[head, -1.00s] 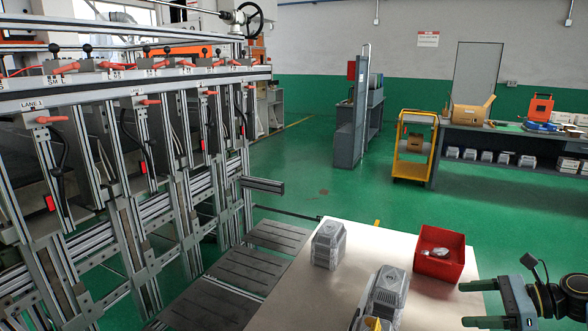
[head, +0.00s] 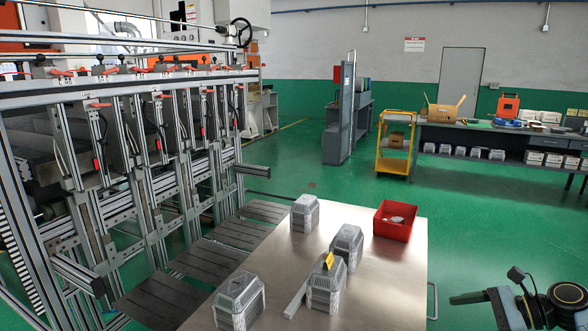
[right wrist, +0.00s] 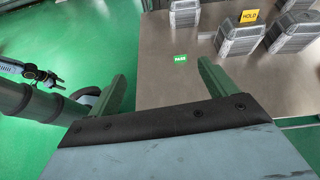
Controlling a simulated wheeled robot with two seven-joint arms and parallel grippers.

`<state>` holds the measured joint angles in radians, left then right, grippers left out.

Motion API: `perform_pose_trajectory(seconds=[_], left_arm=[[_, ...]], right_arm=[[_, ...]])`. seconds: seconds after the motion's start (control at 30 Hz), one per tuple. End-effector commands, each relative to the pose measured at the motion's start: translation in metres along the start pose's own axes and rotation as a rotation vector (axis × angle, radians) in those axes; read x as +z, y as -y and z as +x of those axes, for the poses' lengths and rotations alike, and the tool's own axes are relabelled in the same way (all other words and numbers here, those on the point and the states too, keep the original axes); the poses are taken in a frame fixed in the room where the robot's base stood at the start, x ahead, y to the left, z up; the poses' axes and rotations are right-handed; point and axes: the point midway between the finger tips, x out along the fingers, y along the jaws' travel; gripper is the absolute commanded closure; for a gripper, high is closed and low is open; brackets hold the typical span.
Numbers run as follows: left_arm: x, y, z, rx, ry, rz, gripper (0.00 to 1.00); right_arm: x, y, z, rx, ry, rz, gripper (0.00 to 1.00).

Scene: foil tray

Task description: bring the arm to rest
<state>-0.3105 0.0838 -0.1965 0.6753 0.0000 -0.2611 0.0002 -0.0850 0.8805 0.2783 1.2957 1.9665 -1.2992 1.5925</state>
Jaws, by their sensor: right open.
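My right gripper (right wrist: 163,84) shows from behind in the right wrist view, its two green fingers wide apart with nothing between them. In the head view part of my right gripper (head: 468,297) shows at the lower right, beyond the table's right edge and clear of it. In the right wrist view a small dark gripper, which looks like my left one (right wrist: 56,80), shows at the far left over the floor. It is too small to tell whether it is open. My left gripper is not in the head view.
The metal table (head: 385,285) carries several grey housings (head: 239,299), a yellow HOLD tag (right wrist: 249,16), a green PASS label (right wrist: 180,58) and a red bin (head: 394,222) at its back right. A framed rack (head: 150,140) stands left. Green floor right of the table is free.

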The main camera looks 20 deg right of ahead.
Motion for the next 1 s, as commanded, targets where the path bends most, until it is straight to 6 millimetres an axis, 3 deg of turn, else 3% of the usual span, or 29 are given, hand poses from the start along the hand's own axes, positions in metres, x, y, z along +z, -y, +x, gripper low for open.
perform_pose_trajectory(seconds=[0.27,0.37,0.6,0.7,0.83,1.0], left_arm=[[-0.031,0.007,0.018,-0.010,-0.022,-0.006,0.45],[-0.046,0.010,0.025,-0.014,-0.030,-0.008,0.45],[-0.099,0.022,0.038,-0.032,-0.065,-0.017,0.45],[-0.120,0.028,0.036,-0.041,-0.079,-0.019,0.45],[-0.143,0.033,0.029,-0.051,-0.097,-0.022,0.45],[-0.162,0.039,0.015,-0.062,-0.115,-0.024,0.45]], right_arm=[[-0.078,-0.047,0.056,0.097,-0.160,-0.223,0.16],[-0.115,-0.074,0.081,0.158,-0.232,-0.350,0.16],[-0.235,-0.171,0.160,0.427,-0.429,-0.873,0.16],[-0.274,-0.209,0.187,0.555,-0.484,-1.130,0.16],[-0.311,-0.250,0.217,0.715,-0.533,-1.458,0.16],[-0.332,-0.280,0.241,0.868,-0.574,-1.777,0.16]])
